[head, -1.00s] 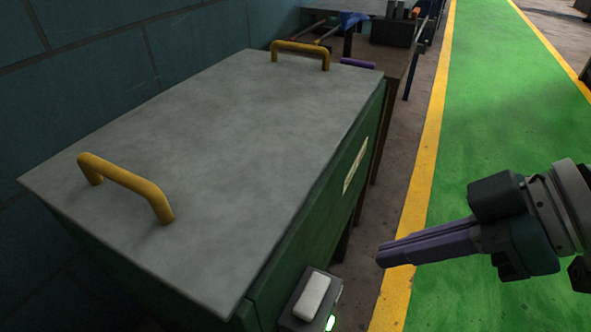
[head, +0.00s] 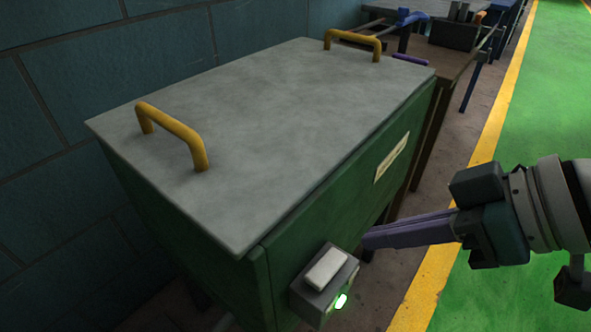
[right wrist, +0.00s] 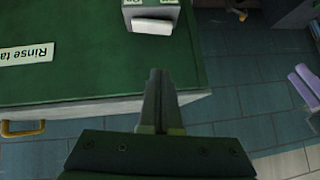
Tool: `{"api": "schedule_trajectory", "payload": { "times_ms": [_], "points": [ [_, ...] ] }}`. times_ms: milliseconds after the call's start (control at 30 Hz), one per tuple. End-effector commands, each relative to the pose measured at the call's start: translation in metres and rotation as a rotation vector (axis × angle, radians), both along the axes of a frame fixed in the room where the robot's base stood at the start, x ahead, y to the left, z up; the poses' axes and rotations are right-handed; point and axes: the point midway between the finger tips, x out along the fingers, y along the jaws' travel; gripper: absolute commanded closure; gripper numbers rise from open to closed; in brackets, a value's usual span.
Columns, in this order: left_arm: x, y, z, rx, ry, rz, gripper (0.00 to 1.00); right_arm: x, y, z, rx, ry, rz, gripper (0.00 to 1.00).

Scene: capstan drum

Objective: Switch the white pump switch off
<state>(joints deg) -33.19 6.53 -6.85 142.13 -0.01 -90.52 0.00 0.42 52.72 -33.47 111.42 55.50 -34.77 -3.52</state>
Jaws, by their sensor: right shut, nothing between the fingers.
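The white pump switch (head: 326,269) is a white rocker on a grey box fixed to the front of a green tank (head: 325,212). A green lamp (head: 341,301) glows on the box beside the rocker. The switch also shows in the right wrist view (right wrist: 152,27), at the top middle. My right gripper (head: 366,239) is shut and empty, just right of the switch box in the head view, apart from it as far as I can tell. In the right wrist view its closed fingers (right wrist: 157,74) point toward the switch. My left gripper is not in view.
The tank has a grey lid (head: 265,125) with yellow handles (head: 172,133) and a label (head: 392,158), partly read as "Rinse ta" in the right wrist view. A brown bench (head: 440,75) with tools stands behind. The green walkway (head: 548,130) at right is clear.

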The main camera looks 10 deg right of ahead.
Motion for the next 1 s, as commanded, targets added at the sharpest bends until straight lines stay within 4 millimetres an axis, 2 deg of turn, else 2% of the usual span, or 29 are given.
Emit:
{"api": "schedule_trajectory", "payload": {
  "times_ms": [33,333,500,700,1000],
  "points": [
    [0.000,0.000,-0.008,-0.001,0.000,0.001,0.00,0.006,0.007,-0.011,0.006,-0.002,-0.002,1.00],
    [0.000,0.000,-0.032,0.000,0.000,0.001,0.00,0.036,0.041,-0.055,0.003,-0.002,0.001,1.00],
    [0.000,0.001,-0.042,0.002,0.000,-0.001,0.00,0.031,0.042,-0.080,-0.001,0.002,0.000,1.00],
    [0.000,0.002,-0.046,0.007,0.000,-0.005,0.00,0.030,0.043,-0.089,0.000,-0.001,0.001,1.00],
    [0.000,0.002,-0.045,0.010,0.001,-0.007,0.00,0.030,0.043,-0.089,0.000,-0.001,0.001,1.00]
  ]
}}
